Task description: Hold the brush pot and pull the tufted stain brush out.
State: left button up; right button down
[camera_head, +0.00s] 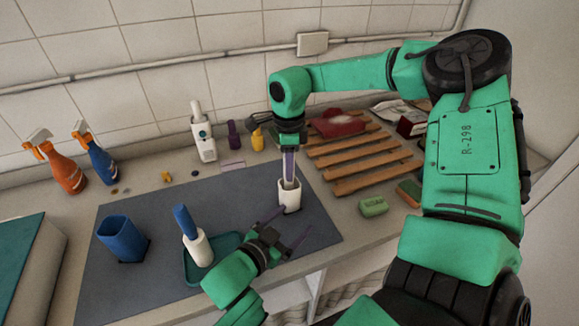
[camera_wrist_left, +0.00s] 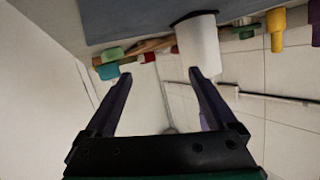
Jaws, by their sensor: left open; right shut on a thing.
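A white pot (camera_head: 289,200) stands upright on the grey mat, right of centre in the head view. My right gripper (camera_head: 289,172) points straight down at its mouth, with its purple fingers shut on what appears to be the brush, mostly hidden by the fingers and the pot. My left gripper (camera_head: 288,226) is open and empty, low in front of the pot, with a gap between them. In the left wrist view, the white pot (camera_wrist_left: 199,48) shows upside down beyond the fingertips of my left gripper (camera_wrist_left: 160,73), off toward the right finger.
A blue-handled brush in a white holder (camera_head: 198,248) stands on a teal tray (camera_head: 190,273). A blue cup (camera_head: 122,240) is further left. A wooden rack (camera_head: 375,170) and a green soap (camera_head: 373,206) lie right of the pot. Spray bottles (camera_head: 64,172) stand by the wall.

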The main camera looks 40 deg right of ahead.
aim_at(283, 201)
pick_arm(q)
jog(key=w+y, duration=0.1)
jog(key=w, duration=0.1)
jog(key=w+a+n+y, duration=0.1)
jog(key=w, duration=0.1)
jog(key=w+a+r+n, duration=0.1)
jog(key=shift+w+a+r+y, duration=0.1)
jog(key=shift+w+a+y, duration=0.05)
jog(key=shift+w+y, duration=0.25)
jog(key=x, duration=1)
jog(key=shift+r, duration=0.1)
jog(key=c, duration=0.4)
jog(key=o, duration=0.5)
jog(key=shift+o, duration=0.2)
jog(key=c, duration=0.9)
